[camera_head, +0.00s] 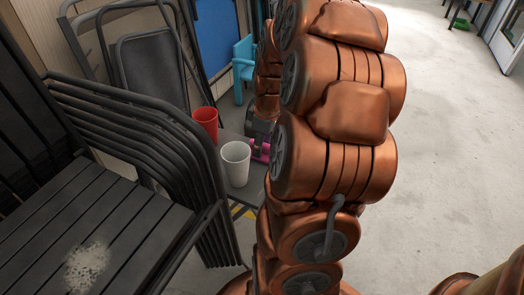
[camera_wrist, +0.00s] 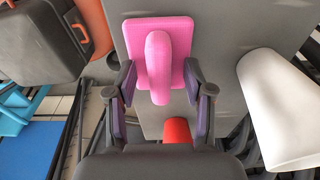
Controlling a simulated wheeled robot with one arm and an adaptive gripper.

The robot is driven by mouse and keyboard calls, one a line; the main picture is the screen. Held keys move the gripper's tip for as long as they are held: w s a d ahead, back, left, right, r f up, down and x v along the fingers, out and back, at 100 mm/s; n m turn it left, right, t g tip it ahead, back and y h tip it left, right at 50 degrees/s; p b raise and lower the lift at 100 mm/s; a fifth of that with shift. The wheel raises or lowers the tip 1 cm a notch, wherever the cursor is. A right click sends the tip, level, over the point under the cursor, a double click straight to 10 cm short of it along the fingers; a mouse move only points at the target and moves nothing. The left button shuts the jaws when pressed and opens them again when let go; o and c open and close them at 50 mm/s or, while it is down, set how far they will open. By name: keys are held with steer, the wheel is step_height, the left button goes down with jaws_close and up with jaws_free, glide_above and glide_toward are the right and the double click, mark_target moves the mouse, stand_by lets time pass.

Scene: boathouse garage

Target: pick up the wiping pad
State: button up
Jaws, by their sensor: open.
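The wiping pad is a pink block with a raised, rounded pink handle; in the wrist view the wiping pad (camera_wrist: 187,28) lies on a grey surface (camera_wrist: 235,45). My gripper (camera_wrist: 159,82) is open, with one finger on each side of the handle and gaps visible between. I cannot tell how far above the surface the fingertips are. In the head view only a piece of the pink pad (camera_head: 257,151) shows beside the white cup; my copper-coloured arm hides the rest.
A white cup (camera_head: 235,163) and a red cup (camera_head: 205,122) stand close to the pad on the grey surface. Stacked dark slatted chairs (camera_head: 105,200) crowd the left, one with a pale speckled patch (camera_head: 88,268). A turquoise chair (camera_head: 243,68) stands behind. Open floor (camera_head: 450,140) lies right.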

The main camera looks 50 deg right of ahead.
steer(key=shift+c, duration=0.2)
jaws_close()
steer(key=shift+r, duration=0.1)
step_height(320, 180, up, 10)
steer(key=shift+f+p, duration=0.1)
steer(key=shift+p, duration=0.7)
steer(key=c, duration=0.6)
jaws_free()
jaws_close()
